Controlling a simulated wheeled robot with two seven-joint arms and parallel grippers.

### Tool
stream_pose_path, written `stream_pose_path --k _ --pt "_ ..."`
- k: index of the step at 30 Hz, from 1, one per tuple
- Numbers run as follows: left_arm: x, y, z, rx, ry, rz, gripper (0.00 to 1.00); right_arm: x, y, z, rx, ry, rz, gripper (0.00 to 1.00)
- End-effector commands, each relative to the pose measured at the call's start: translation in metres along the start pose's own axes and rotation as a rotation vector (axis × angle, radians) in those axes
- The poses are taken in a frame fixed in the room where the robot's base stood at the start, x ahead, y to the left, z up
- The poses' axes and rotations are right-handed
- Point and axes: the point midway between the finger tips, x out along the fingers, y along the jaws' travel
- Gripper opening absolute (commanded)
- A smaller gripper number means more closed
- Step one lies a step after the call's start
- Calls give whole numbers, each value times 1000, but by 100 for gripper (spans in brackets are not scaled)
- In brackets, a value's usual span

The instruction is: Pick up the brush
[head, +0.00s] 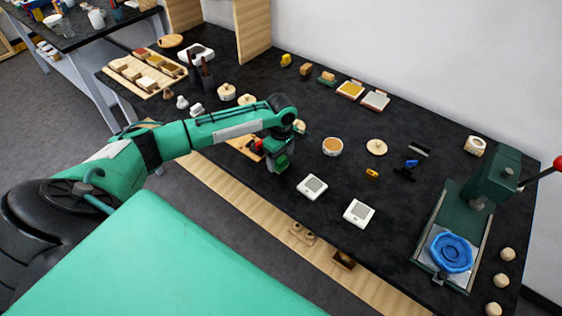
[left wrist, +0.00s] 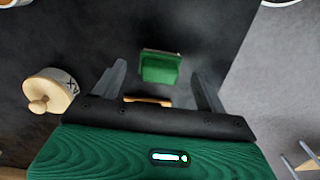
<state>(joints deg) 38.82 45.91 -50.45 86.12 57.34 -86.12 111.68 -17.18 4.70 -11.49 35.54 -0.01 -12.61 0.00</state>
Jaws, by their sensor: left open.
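A small green block-shaped thing (left wrist: 160,67), which looks like the brush, lies on the black table between and just beyond my left gripper's fingers in the left wrist view. A thin wooden strip (left wrist: 147,100) shows just below it; I cannot tell whether the two are joined. My left gripper (left wrist: 160,80) is open, its two grey fingers apart on either side. In the head view my left gripper (head: 275,165) points down near the table's front edge, and the green thing (head: 282,161) shows beside its fingers, partly hidden. My right gripper is not in view.
A round wooden-lidded jar (left wrist: 48,92) stands close to the left gripper. Two white square devices (head: 312,187) (head: 359,212) lie to its right. A green press (head: 470,215) stands at the right.

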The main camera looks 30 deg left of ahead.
Motion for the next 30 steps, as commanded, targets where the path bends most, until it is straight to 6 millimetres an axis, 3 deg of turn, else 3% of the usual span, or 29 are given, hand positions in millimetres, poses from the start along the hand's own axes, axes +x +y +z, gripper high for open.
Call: stream_pose_path --k 4,11,19,30 --pt "14 0 0 1 0 1 75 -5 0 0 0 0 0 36" --pt "17 0 0 1 0 2 75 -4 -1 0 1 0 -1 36" --pt "17 0 0 1 0 2 26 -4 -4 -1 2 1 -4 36" --pt "13 0 0 1 0 3 26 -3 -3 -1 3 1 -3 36"
